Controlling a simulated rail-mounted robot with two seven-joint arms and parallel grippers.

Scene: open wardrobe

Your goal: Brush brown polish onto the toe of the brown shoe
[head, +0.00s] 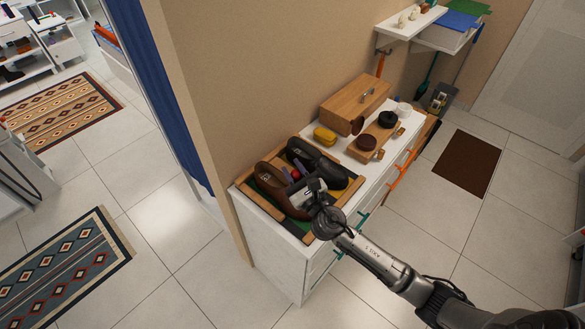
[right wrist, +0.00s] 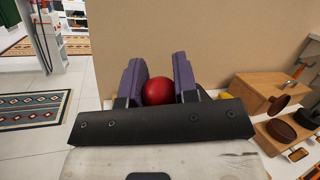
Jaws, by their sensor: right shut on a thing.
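The brown shoe (head: 272,185) lies on the left in a wooden-framed tray (head: 254,201) with a green base, on top of a white cabinet. A black shoe (head: 325,163) lies beside it on the right. My right gripper (head: 293,174) is over the brown shoe, shut on a red ball-shaped knob (right wrist: 158,91), which shows between its purple finger pads in the right wrist view. What is below the knob is hidden, so I cannot tell whether it touches the shoe. An open tin with dark brown content (head: 366,142) stands on a wooden board. My left gripper is not in view.
A black tin (head: 387,119) is also on the board. A yellow sponge (head: 324,136) lies behind the black shoe. A wooden box (head: 353,104) stands against the wall, with a brown round piece (head: 358,125) at its front. A wall shelf (head: 411,22) hangs above.

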